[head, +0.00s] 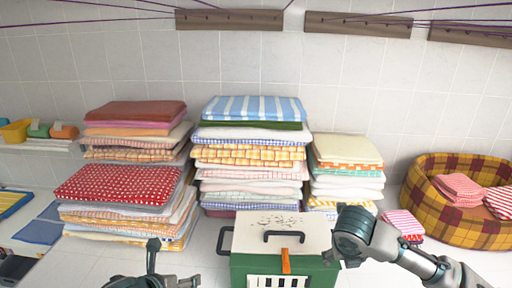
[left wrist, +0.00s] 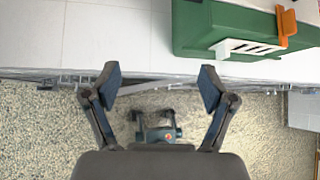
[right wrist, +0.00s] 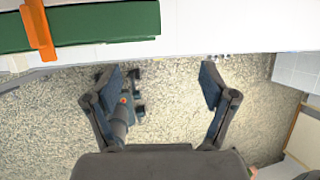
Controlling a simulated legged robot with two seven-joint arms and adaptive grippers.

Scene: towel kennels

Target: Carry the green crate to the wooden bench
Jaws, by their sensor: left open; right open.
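The green crate (head: 283,266) has a white lid with a dark handle, a white barred front and an orange latch. It stands on the white counter in the lower middle of the head view. It also shows at the top right of the left wrist view (left wrist: 200,32) and the top left of the right wrist view (right wrist: 100,22). My left gripper (left wrist: 158,88) is open and empty, apart from the crate, to its left. My right gripper (right wrist: 162,88) is open and empty, apart from the crate, to its right. No wooden bench can be made out.
Towel stacks (head: 250,160) stand behind the crate against the tiled wall. A plaid basket (head: 440,223) with folded towels is at the right. A blue tray or mat (head: 40,230) lies at the left. Speckled floor (left wrist: 270,130) shows beyond the counter edge in both wrist views.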

